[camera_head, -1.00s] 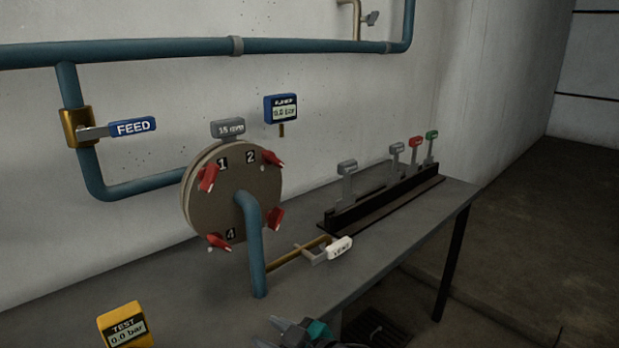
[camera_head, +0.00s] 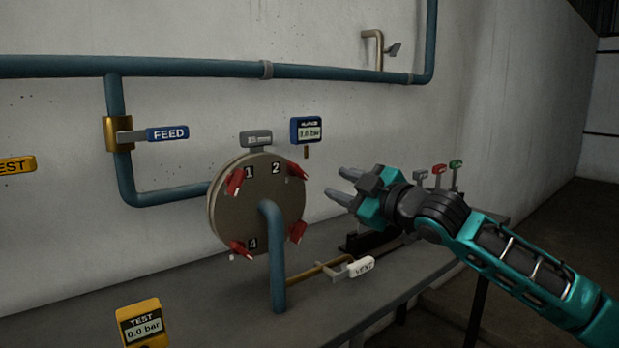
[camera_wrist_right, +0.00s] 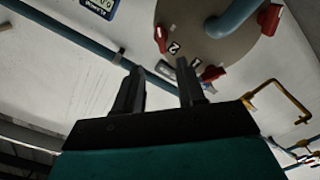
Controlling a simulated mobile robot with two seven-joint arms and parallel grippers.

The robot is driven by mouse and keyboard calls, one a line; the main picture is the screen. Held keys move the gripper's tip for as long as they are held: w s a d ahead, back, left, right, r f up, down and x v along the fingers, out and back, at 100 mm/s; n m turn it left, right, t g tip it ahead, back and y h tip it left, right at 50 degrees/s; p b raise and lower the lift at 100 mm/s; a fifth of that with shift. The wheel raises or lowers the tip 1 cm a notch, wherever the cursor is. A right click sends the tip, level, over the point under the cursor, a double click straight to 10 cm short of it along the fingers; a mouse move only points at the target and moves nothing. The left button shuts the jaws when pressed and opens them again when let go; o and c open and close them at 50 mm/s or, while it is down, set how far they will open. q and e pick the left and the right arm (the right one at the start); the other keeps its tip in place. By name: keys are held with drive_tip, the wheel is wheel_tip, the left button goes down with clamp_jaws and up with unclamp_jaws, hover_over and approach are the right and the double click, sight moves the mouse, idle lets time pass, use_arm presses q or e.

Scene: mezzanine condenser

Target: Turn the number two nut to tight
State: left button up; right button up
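The number two nut (camera_head: 297,171) is a red winged piece at the upper right of the round tan flange cover (camera_head: 232,205), beside the black "2" label. In the right wrist view the "2" label lies beyond the fingertips, with a red nut (camera_wrist_right: 212,73) close to the right finger. My right gripper (camera_head: 338,183) is open and empty, to the right of the nut and apart from it. Its two fingers also show in the right wrist view (camera_wrist_right: 158,78). Other red nuts sit by "1" (camera_head: 235,182), by "4" (camera_head: 241,249) and at the lower right (camera_head: 297,232). My left gripper is out of view.
A blue pipe (camera_head: 272,250) rises from the bench into the cover's middle. A blue gauge (camera_head: 306,130) hangs above the number two nut. The VENT handle (camera_head: 361,267) and yellow TEST gauge (camera_head: 141,322) are lower. My right arm partly hides the rack on the bench (camera_head: 400,285).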

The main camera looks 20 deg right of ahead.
sight(302, 173)
drive_tip(key=x, duration=1.1)
drive_tip(key=shift+w+a, duration=0.15)
drive_tip(key=shift+w, duration=0.15)
clamp_jaws()
